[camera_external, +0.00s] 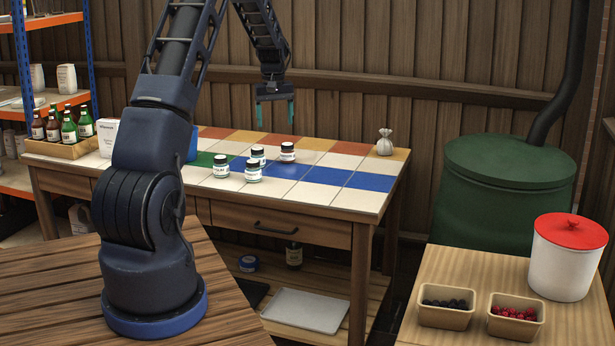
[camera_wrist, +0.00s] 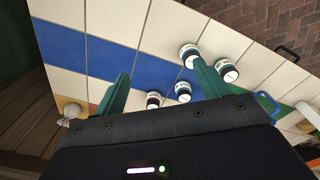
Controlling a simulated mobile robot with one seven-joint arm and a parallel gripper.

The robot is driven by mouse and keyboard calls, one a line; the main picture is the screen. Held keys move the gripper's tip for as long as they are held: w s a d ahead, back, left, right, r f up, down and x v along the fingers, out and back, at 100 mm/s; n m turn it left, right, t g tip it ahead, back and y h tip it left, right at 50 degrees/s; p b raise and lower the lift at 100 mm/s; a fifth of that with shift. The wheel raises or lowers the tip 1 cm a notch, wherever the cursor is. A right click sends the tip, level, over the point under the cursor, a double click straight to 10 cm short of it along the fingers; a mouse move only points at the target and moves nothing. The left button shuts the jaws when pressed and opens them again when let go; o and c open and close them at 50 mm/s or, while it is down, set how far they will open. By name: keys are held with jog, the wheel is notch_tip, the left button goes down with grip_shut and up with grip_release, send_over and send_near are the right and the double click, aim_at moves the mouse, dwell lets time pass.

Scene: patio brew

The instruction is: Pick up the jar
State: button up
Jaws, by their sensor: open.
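Which jar is meant cannot be told. My gripper (camera_external: 275,113) is open and empty, pointing down above and behind the jars. In the wrist view its fingers (camera_wrist: 161,72) are spread, with jars near the right finger (camera_wrist: 189,53) and between the fingers near the gripper body (camera_wrist: 153,98).
A tied pouch (camera_external: 384,142) stands at the table's back right. A bottle crate (camera_external: 62,148) and a white packet (camera_external: 107,138) are at the left end. A green barrel (camera_external: 490,205) stands right of the table.

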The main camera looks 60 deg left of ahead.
jog(key=n, duration=0.2)
send_over(253, 161)
jog(key=f, duration=0.8)
jog(key=shift+d+f, duration=0.25)
jog(key=shift+d, duration=0.1)
jog(key=shift+a+f, duration=0.15)
jog(key=shift+f, duration=2.6)
jog(key=shift+a+f, duration=0.15)
jog(key=shift+f, duration=2.55)
jog(key=c, duration=1.1)
jog(key=shift+r, duration=0.15)
jog(key=shift+c, duration=0.2)
notch_tip(253, 161, up, 20)
